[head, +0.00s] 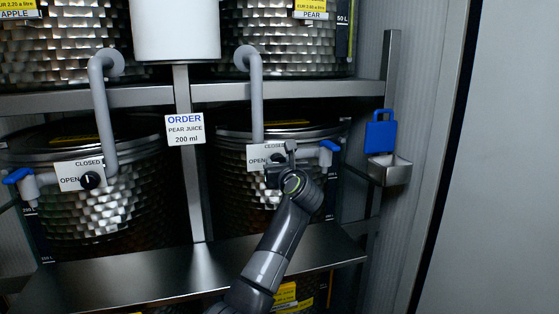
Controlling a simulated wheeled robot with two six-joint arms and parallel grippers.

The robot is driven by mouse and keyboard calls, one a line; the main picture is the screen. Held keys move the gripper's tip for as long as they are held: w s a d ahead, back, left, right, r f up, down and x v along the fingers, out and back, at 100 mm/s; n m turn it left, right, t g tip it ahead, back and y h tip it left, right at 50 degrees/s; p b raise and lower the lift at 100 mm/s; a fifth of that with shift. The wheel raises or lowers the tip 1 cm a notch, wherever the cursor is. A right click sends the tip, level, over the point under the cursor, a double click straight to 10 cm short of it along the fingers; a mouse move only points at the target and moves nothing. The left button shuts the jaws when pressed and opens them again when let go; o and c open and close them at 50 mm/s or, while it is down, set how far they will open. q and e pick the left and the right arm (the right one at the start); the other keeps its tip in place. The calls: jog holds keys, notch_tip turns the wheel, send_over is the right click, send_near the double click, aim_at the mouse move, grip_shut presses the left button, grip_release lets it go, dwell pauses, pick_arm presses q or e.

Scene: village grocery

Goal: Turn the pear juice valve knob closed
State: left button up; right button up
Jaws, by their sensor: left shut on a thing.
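The pear juice valve plate (256,151), with CLOSED along the top and OPEN at the left, is on the front of the right-hand lower steel tank (235,205). My left gripper (278,172) is at this plate, shut on the valve knob. The gripper covers most of the knob, so I cannot tell which way its pointer faces. A blue-handled tap (329,147) sits just right of the plate. A sign (185,129) between the tanks reads ORDER, PEAR JUICE, 200 ml. My right gripper is not in view.
A similar valve with a black knob (90,180) and blue tap (18,176) is on the left tank. Grey pipes (256,95) come down from above. A steel shelf (130,275) runs below. A blue tag (380,131) stands above a small metal holder (389,170) at right.

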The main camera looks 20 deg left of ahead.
pick_arm(q)
jog(key=m+p, duration=0.3)
jog(key=m, duration=1.2)
jog(key=shift+m+g+p, duration=0.35)
jog(key=shift+m+g, duration=0.05)
dwell(0.3)
jog(key=o, duration=1)
jog(key=shift+d, duration=0.1)
jog(key=shift+s, duration=0.1)
